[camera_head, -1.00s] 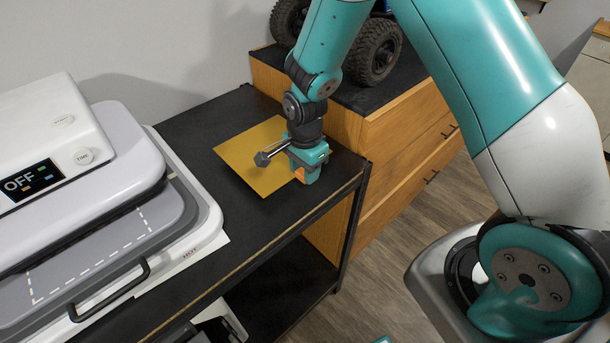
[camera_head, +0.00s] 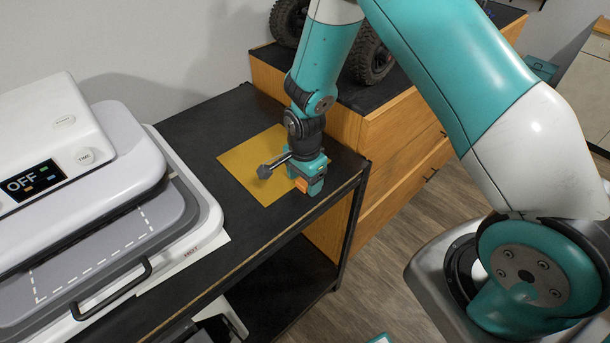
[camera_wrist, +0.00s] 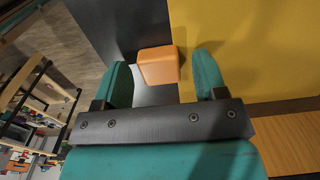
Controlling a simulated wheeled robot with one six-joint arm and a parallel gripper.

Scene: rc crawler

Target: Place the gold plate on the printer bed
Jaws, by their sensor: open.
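The gold plate (camera_head: 242,165) lies flat on the black table (camera_head: 205,122), near its right end. My gripper (camera_head: 311,188) is low over the plate's front right edge, pointing down. In the wrist view, its fingers (camera_wrist: 161,66) stand open on either side of an orange block (camera_wrist: 158,66), with gaps visible. The block also shows beside the gripper in the head view (camera_head: 301,185); whether it is fixed to the plate is unclear. The gold plate (camera_wrist: 250,50) fills the wrist view's upper right. The printer bed (camera_head: 105,248) is the grey surface with a white dashed outline at left.
A raised lid with an OFF display (camera_head: 32,180) covers the bed's rear. A black handle (camera_head: 118,292) sticks out in front. Bare table separates machine and plate. A wooden drawer unit (camera_head: 385,135) with a wheeled vehicle (camera_head: 372,55) stands behind, at the right.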

